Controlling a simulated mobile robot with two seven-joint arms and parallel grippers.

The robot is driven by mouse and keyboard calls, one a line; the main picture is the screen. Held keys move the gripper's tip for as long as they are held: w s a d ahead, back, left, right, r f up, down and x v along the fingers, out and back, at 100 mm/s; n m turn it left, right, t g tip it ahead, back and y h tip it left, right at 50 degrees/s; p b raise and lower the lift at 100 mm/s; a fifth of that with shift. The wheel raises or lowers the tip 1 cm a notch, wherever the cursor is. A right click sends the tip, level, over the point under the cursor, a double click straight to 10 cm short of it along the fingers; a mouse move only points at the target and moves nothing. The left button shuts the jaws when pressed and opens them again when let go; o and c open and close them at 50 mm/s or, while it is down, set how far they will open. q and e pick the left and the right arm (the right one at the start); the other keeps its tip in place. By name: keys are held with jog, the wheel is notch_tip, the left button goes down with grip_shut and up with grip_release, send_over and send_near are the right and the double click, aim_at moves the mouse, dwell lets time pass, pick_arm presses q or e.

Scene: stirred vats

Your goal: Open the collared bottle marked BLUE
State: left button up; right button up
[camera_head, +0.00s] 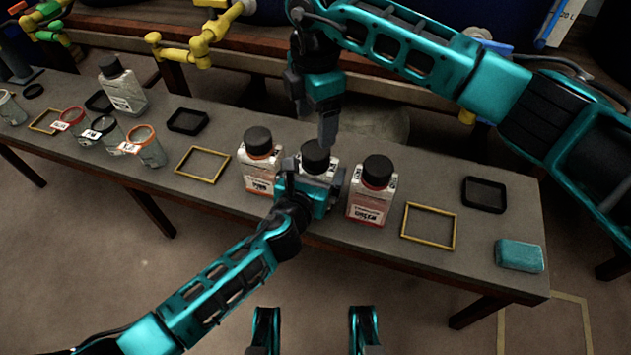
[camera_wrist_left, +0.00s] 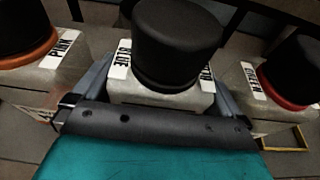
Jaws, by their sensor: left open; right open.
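The bottle marked BLUE (camera_wrist_left: 150,95) stands upright in the middle of three white bottles, with its black cap (camera_head: 316,155) on; its collar (camera_wrist_left: 163,85) is dark. My left gripper (camera_head: 318,180) is open, with a finger on each side of this bottle's body below the cap; contact cannot be told. It hides the bottle's front in the head view. My right gripper (camera_head: 327,138) is open and points down just above and behind the same cap; its fingers overlap in the picture.
The orange-collared bottle marked PINK (camera_wrist_left: 58,62) stands close on the left, a red-collared bottle (camera_head: 372,192) close on the right. Yellow frames (camera_head: 428,227), black trays (camera_head: 484,194), a teal block (camera_head: 519,255), beakers (camera_head: 147,147) and another bottle (camera_head: 122,92) occupy the table.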

aim_at(313, 150)
pick_arm(q)
jog(key=shift+w, duration=0.1)
jog(key=shift+c, duration=0.3)
jog(key=c, duration=1)
jog(key=shift+c, duration=0.2)
pick_arm(e)
jog(key=shift+o, duration=0.7)
jog(key=shift+r, duration=0.2)
jog(key=shift+o, duration=0.2)
jog(key=shift+n, duration=0.6)
jog(key=r, duration=0.4)
jog(key=shift+s+a+r, duration=0.15)
jog(key=shift+s+a, duration=0.05)
notch_tip(313, 150, down, 12)
jog(key=shift+r, duration=0.1)
jog(key=c, duration=1.3)
jog(key=shift+o, duration=0.2)
jog(key=shift+r, duration=0.25)
